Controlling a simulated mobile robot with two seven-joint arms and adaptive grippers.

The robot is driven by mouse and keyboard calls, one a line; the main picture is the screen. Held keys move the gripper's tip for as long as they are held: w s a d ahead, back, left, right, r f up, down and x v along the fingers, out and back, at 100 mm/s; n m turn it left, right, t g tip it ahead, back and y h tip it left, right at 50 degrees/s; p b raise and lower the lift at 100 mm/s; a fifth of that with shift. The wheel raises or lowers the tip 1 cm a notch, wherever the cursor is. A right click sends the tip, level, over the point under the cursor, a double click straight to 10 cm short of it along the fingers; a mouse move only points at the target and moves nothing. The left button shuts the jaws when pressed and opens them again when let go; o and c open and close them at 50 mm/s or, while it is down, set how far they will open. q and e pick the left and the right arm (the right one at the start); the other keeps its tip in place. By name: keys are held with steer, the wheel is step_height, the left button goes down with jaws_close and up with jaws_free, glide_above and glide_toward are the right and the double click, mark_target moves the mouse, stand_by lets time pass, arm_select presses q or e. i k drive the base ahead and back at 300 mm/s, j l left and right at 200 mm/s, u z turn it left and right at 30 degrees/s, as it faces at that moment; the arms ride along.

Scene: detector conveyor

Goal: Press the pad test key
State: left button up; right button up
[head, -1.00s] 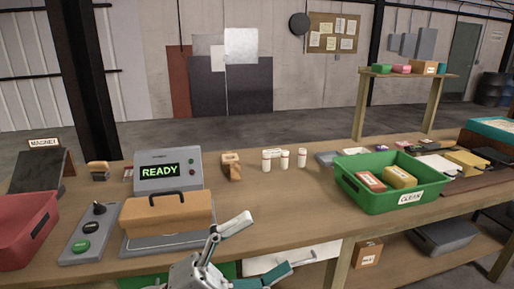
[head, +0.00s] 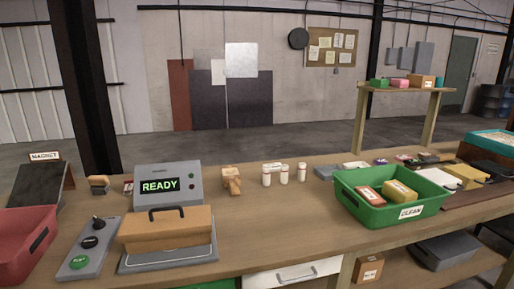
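A grey key panel (head: 70,264) lies on the bench at the left front. It has a green key (head: 79,262) at its near end, a black key (head: 89,242) in the middle and a black knob (head: 98,222) at its far end. The key labels are too small to read. A tan case (head: 166,232) with a black handle lies on a grey plate (head: 172,262) in front of the display. Neither of my grippers is in view.
A red bin (head: 20,251) stands left of the panel. A wooden block (head: 231,182) and several white bottles (head: 284,176) stand right of the detector. A green CLEAN bin (head: 374,216) holds two boxes. The bench front between plate and bin is clear.

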mark_target(80, 261)
steer(key=u, duration=1.3)
